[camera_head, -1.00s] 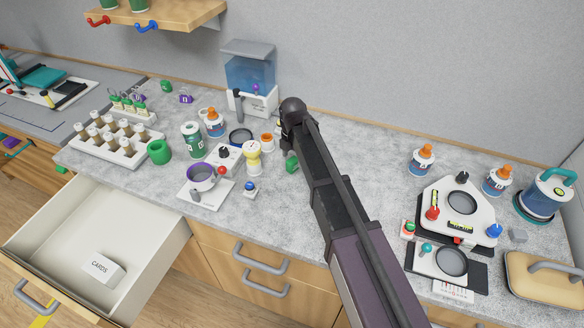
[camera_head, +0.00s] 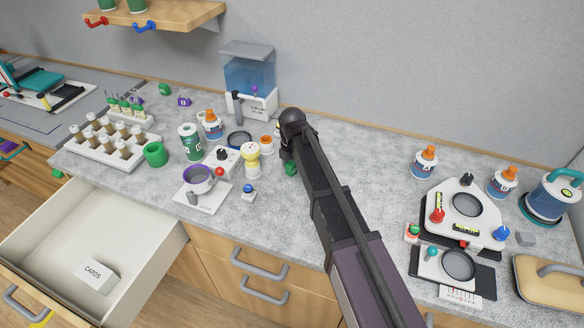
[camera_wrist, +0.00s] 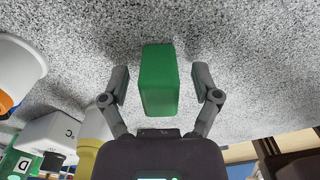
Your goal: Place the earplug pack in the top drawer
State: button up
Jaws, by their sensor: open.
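A green block-shaped pack (camera_wrist: 159,80), which I take to be the earplug pack, stands on the speckled grey counter in the wrist view. My gripper (camera_wrist: 161,82) is open, with one finger on each side of the pack and visible gaps between. In the head view a bit of the green pack (camera_head: 291,169) shows beside my arm, which hides most of the gripper. The open drawer (camera_head: 150,262) is at the lower left, pulled out at the top of the cabinet. It holds a white box marked CARDS (camera_head: 97,276).
Left of my arm stand a yellow-and-white container (camera_head: 252,160), a purple-rimmed cup on a scale (camera_head: 199,180) and a blue-topped button (camera_head: 249,190). A water dispenser (camera_head: 249,80) stands behind. The counter right of my arm is clear up to the instruments (camera_head: 464,215).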

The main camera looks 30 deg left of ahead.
jog(key=c, duration=1)
jog(key=shift+r, duration=0.15)
notch_tip(320, 180, up, 4)
jog(key=p, duration=0.4)
jog(key=s+d, duration=0.2)
jog(key=s, duration=0.2)
jog(key=s+d, duration=0.2)
jog(key=s, duration=0.3)
jog(key=s+d+p, duration=0.1)
jog(key=s+d, duration=0.2)
jog(key=s, duration=0.2)
jog(key=shift+s+r, duration=0.2)
jog(key=shift+r, duration=0.15)
